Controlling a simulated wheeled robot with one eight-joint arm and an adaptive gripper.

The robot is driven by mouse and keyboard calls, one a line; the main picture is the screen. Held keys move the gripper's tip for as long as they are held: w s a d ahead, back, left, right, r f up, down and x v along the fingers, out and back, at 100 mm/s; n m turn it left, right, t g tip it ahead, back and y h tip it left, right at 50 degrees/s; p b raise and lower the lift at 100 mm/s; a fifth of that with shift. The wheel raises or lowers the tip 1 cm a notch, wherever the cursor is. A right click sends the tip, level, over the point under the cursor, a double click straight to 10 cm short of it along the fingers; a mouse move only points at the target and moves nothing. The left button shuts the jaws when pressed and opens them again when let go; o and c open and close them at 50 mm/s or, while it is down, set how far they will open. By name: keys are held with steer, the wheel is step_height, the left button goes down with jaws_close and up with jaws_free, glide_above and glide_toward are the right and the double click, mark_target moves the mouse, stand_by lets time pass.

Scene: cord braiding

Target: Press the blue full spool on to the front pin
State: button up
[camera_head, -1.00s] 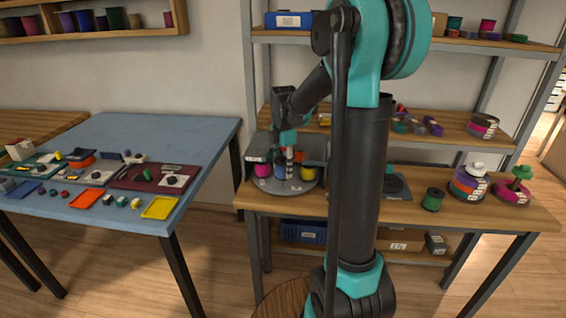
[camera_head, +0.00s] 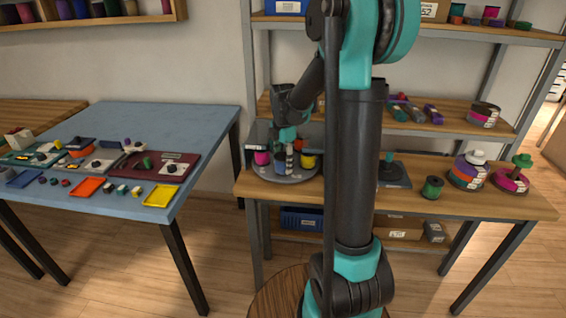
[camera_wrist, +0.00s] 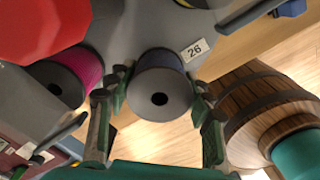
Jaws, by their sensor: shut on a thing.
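The blue spool (camera_wrist: 170,62) is between the two fingers of my gripper (camera_wrist: 160,88) in the wrist view. Its grey end flange with a dark centre hole faces the camera, and the fingers are shut on its sides. In the head view my gripper (camera_head: 288,146) points down at the front of the round grey plate (camera_head: 286,178), with the blue spool (camera_head: 280,160) at its tips. The front pin is hidden, so I cannot tell whether the spool is around it or how far down it sits.
A pink spool (camera_head: 262,158) and a yellow spool (camera_head: 308,161) stand on the plate beside my gripper. A label reading 26 (camera_wrist: 194,50) is near the held spool. The blue table (camera_head: 150,118) is at the left.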

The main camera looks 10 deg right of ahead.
steer(key=shift+f, duration=0.2)
stand_by(0.6)
steer(key=o, duration=1.2)
steer(key=shift+o, duration=0.3)
steer(key=o, duration=0.3)
steer(key=shift+r, duration=0.15)
steer(key=shift+r, duration=2.85)
